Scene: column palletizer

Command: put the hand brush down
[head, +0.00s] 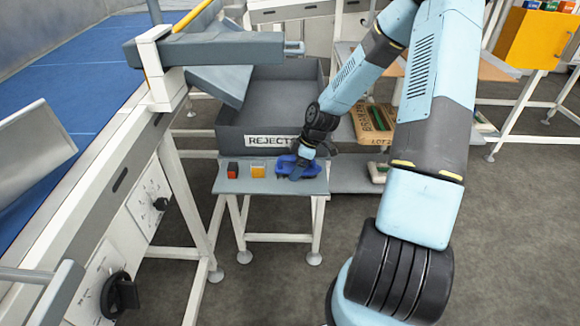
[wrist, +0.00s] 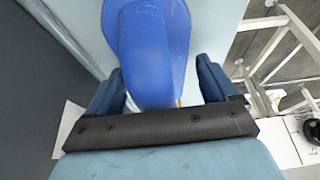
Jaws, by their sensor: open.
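The blue hand brush (head: 288,164) lies on the small grey table (head: 270,184), towards its right end. It also shows in the wrist view (wrist: 155,45), where its blue body runs down between the two fingers. My gripper (head: 300,168) is at the brush, with its fingers on either side of the blue part. In the wrist view my gripper (wrist: 163,92) is open, with a gap between the brush and each finger. The underside of the brush and its bristles cannot be made out clearly.
A red and black block (head: 232,170) and a yellow block (head: 258,171) stand on the table left of the brush. The grey REJECT bin (head: 255,120) stands right behind. A conveyor frame (head: 150,120) is at the left. Open floor (head: 275,275) lies in front.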

